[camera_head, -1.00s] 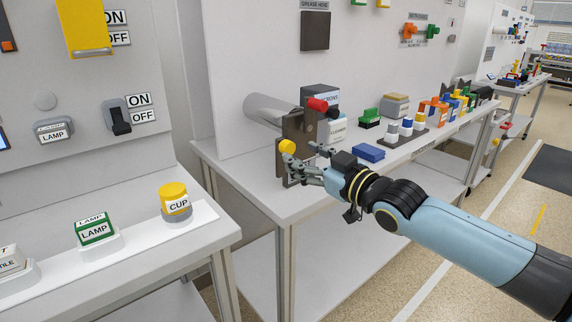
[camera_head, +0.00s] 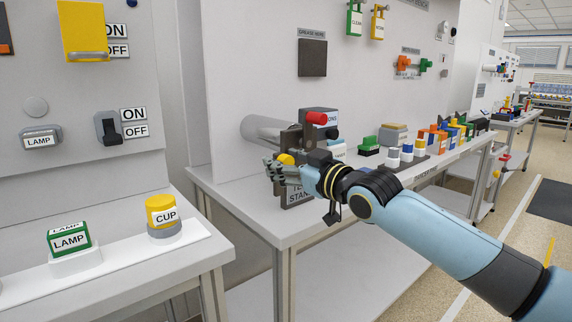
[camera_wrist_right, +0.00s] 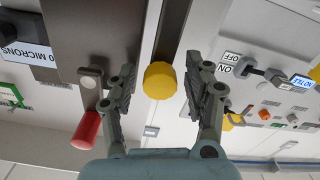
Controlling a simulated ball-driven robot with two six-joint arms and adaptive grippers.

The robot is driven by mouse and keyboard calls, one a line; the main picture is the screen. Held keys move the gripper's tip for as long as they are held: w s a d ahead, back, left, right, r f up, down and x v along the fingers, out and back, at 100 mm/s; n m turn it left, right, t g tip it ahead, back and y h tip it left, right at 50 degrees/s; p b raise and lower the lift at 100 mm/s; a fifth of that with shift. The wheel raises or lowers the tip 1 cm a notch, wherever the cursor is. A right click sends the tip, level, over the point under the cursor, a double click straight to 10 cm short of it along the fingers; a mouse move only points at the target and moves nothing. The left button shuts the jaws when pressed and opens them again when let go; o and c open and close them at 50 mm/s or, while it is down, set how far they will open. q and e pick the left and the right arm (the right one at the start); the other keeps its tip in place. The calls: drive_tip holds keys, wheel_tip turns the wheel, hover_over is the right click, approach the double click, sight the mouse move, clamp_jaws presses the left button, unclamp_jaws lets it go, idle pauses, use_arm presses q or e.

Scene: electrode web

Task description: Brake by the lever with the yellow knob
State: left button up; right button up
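The yellow knob (camera_head: 286,159) sits at the front of a dark test stand (camera_head: 297,194) at the near end of the middle bench. In the right wrist view the round yellow knob (camera_wrist_right: 160,80) is in front of a dark lever bar (camera_wrist_right: 173,28). My right gripper (camera_head: 275,171) is at the knob and partly covers it in the head view. In the wrist view its fingers (camera_wrist_right: 160,68) are open, one on each side of the knob, with gaps visible on both sides. My left gripper is not in view.
A red handle (camera_head: 316,118) stands close above the yellow knob; it also shows in the wrist view (camera_wrist_right: 86,130), beside a finger. A grey cylinder (camera_head: 268,130) is behind the stand. Several coloured blocks line the bench to the right.

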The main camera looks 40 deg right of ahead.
clamp_jaws()
drive_tip(key=shift+a, duration=0.15)
drive_tip(key=a+n+b, duration=0.2)
drive_tip(key=n, duration=0.1)
drive_tip(key=a+n, duration=0.1)
drive_tip(key=n, duration=0.1)
drive_tip(key=shift+s+f+b, duration=0.15)
drive_tip(key=shift+f+b, duration=0.2)
drive_tip(key=shift+b, duration=0.05)
